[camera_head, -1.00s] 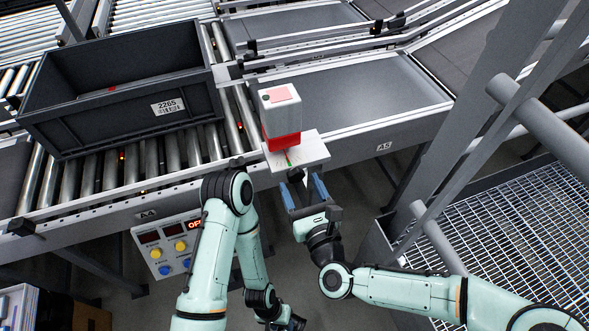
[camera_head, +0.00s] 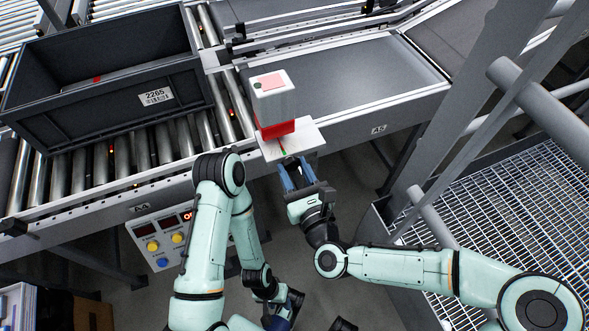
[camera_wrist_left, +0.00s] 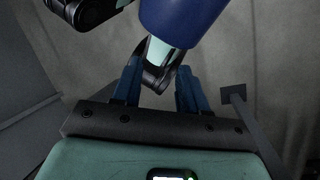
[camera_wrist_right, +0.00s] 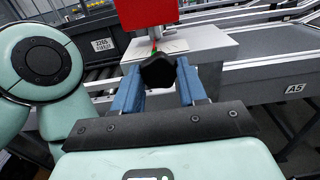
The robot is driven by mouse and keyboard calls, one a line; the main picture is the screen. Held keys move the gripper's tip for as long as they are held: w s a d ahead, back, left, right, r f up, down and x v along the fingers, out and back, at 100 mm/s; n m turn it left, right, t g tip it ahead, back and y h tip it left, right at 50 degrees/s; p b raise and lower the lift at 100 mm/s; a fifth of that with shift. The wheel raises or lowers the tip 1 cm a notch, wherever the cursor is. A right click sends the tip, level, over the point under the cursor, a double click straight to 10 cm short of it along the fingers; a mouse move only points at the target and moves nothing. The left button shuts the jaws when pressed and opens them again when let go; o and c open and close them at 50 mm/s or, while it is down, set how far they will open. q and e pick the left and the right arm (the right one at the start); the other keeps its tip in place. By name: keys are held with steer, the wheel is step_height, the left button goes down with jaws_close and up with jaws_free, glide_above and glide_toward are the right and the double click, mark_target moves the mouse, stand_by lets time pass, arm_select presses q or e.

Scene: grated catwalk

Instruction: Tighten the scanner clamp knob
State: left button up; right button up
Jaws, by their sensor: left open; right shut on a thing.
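The scanner (camera_head: 273,98), a pale grey box with a red lower part, sits on a pale bracket plate (camera_head: 308,138) at the conveyor's edge. A small red and green mark shows on the plate. The dark lobed clamp knob (camera_wrist_right: 158,72) is at the plate's near side. My right gripper (camera_head: 291,166) has its blue fingers shut on the knob, one on each side, in the right wrist view. My left gripper (camera_wrist_left: 156,80) is open and empty, low in front of the conveyor; its fingers are hard to make out in the head view.
A dark grey crate labelled 2265 (camera_head: 110,101) stands on the rollers at left. A control box with coloured buttons (camera_head: 165,238) hangs below the conveyor edge. Grey posts and a railing (camera_head: 545,115) rise on the right, above the grating (camera_head: 510,220).

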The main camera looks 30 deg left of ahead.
arm_select(q)
steer(key=shift+f, duration=0.2)
arm_select(e)
steer(key=shift+n, duration=0.3)
steer(key=n+b, duration=0.5)
steer(key=n, duration=0.2)
steer(key=shift+n+b, duration=0.3)
steer(key=shift+n, duration=0.2)
steer(key=n+b, duration=0.5)
steer(key=n, duration=0.5)
steer(key=n+b, duration=0.1)
steer(key=n, duration=0.2)
steer(key=shift+n, duration=0.4)
arm_select(q)
steer(key=w+a+f+n+t+y, duration=0.1)
steer(key=w+a+f+t, duration=0.3)
steer(key=w+f, duration=0.8)
steer(key=shift+a+f+y+b, duration=0.15)
steer(key=shift+a+y+b, duration=0.25)
steer(key=shift+a, duration=0.3)
arm_select(e)
steer(key=shift+r+n, duration=0.1)
steer(key=shift+n, duration=0.6)
arm_select(q)
steer(key=shift+s, duration=0.1)
